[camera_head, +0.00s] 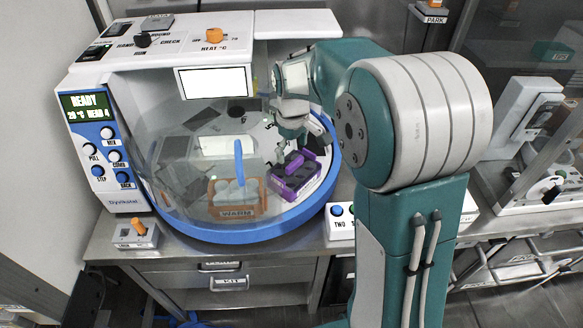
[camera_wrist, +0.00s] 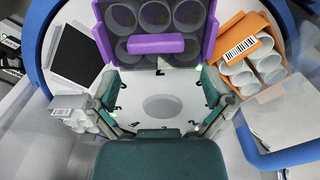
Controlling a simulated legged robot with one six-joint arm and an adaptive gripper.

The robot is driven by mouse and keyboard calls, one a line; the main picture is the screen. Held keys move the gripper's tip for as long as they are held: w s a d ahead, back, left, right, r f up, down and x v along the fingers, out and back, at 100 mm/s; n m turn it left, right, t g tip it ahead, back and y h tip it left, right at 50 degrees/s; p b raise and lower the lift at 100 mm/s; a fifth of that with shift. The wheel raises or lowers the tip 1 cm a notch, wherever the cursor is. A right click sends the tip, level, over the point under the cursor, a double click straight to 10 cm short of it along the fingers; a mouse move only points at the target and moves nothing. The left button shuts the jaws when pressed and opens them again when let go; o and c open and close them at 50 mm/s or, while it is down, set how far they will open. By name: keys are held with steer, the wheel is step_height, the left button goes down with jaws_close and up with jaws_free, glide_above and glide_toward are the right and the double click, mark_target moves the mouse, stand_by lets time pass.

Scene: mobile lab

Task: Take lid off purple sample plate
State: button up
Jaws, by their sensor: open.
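The purple sample plate (camera_head: 298,176) sits on the right side of the round platform inside the domed machine. In the wrist view the purple plate (camera_wrist: 211,30) is at the top centre, with several round grey wells. A solid purple bar (camera_wrist: 155,43) crosses its near side. I cannot tell whether a clear lid covers the wells. My gripper (camera_head: 283,153) reaches down close to the plate in the head view. In the wrist view my gripper (camera_wrist: 160,80) is open and empty, its fingers spread to either side below the plate's near edge.
An orange rack (camera_head: 236,212) of round wells stands left of the plate. Dark flat panels and a pale plate (camera_head: 228,145) lie further back on the platform. A clear dome and a blue rim (camera_head: 232,235) bound the work space. A button box (camera_head: 341,222) stands outside.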

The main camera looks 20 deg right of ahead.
mark_target(294, 163)
steer(key=f, duration=0.1)
steer(key=d+f, duration=0.1)
steer(key=f, duration=0.2)
steer(key=shift+d, duration=0.3)
steer(key=shift+s+a+f, duration=0.1)
steer(key=shift+a+f, duration=0.1)
steer(key=shift+s+a+f, duration=0.1)
steer(key=shift+a, duration=0.35)
steer(key=shift+d+f, duration=0.1)
steer(key=shift+d, duration=0.1)
steer(key=c, duration=0.6)
steer(key=shift+a, duration=0.1)
